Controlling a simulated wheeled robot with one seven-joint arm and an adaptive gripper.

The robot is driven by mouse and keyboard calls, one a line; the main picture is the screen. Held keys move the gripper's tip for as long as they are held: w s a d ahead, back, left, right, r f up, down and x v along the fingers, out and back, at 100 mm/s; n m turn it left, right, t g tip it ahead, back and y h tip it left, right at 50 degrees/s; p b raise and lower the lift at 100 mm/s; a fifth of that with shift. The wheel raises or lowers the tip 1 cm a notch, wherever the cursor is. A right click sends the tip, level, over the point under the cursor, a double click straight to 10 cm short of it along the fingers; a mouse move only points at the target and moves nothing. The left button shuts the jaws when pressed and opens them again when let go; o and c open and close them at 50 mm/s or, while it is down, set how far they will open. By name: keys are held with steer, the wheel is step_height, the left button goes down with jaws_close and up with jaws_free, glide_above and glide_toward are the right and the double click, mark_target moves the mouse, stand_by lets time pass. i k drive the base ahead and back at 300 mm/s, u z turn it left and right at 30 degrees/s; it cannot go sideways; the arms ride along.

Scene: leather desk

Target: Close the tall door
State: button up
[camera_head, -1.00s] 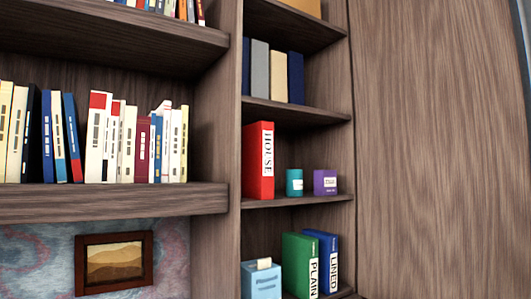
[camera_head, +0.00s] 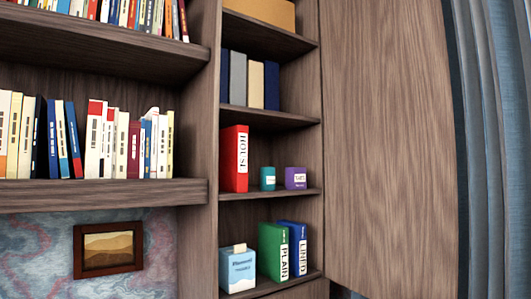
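The tall door (camera_head: 390,150) is a brown wood-grain panel on the right in the head view. It stands open, swung out from the right side of a tall, narrow shelf compartment (camera_head: 270,195). Its hinged side meets the compartment's right wall, and its free edge is at the right, in front of the curtain. Its top is cut off by the frame. No handle shows on the visible face. My gripper is not in view.
The compartment holds a red binder (camera_head: 235,158), small teal and purple boxes, and green and blue binders below. Open bookshelves (camera_head: 100,195) and a framed picture (camera_head: 108,249) are at the left. A blue-grey curtain (camera_head: 485,150) hangs at the far right.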

mark_target(392, 227)
steer(key=z, duration=0.75)
steer(key=i, duration=0.45)
steer(key=z, duration=0.65)
